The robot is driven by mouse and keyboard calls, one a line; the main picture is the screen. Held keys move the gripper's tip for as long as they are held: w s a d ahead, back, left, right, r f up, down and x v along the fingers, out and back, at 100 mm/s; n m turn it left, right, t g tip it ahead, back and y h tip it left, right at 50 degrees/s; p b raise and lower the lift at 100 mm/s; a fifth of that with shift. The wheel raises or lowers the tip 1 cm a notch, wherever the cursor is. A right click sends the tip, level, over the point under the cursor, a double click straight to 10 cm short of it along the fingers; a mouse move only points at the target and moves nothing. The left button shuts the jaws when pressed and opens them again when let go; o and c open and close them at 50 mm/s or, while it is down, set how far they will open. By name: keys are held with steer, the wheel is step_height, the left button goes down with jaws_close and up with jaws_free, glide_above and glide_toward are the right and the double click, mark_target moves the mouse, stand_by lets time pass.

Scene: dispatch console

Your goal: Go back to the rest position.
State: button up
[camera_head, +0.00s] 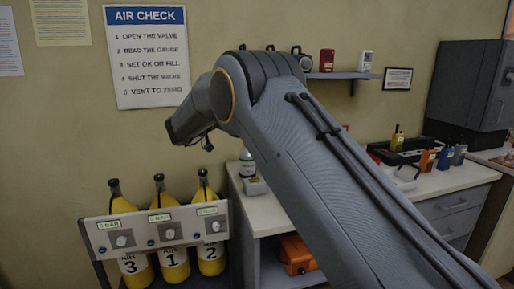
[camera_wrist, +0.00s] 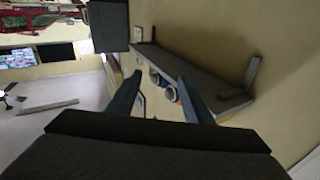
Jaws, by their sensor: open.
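My arm rises from the lower right of the head view and bends over near the top middle. Its end, with my gripper, points left and down in front of the wall; the fingers cannot be made out there. In the wrist view the two fingers of my gripper (camera_wrist: 160,98) stand apart, with nothing held between them. A grey shelf (camera_wrist: 195,72) and small round objects (camera_wrist: 170,94) show beyond the fingers, at a distance.
Yellow cylinders (camera_head: 174,265) stand behind a gauge panel (camera_head: 160,230) at lower left. A white-topped counter (camera_head: 455,180) carries radios and small coloured devices at right. A wall shelf (camera_head: 345,75) holds small devices. An air check sign (camera_head: 147,55) hangs on the wall.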

steer(key=w+d+f+n+t+y+b, duration=0.2)
steer(key=w+d+n+t+y, duration=0.3)
steer(key=y, duration=0.3)
steer(key=s+d+f+n+g+y+b, duration=0.1)
steer(key=s+d+f+n+g+y, duration=0.15)
steer(key=s+f, duration=0.4)
steer(key=s+d+f+n+g+y+b, duration=0.25)
steer(key=s+f+g+y, duration=0.2)
steer(key=f, duration=0.35)
steer(key=s+d+f+g+b, duration=0.1)
steer(key=s+d+f+g, duration=0.2)
steer(key=s, duration=1)
steer(key=s+d+f+g+h, duration=0.1)
steer(key=s+d+f+g, duration=0.3)
steer(key=s+f, duration=0.5)
steer(key=s+d+f+g+b, duration=0.1)
steer(key=s+d+f+g, duration=0.3)
steer(key=s, duration=1.5)
step_height(320, 180, down, 2)
steer(key=shift+d+f+b, duration=0.1)
steer(key=shift+d+b, duration=0.2)
steer(key=shift+d, duration=0.85)
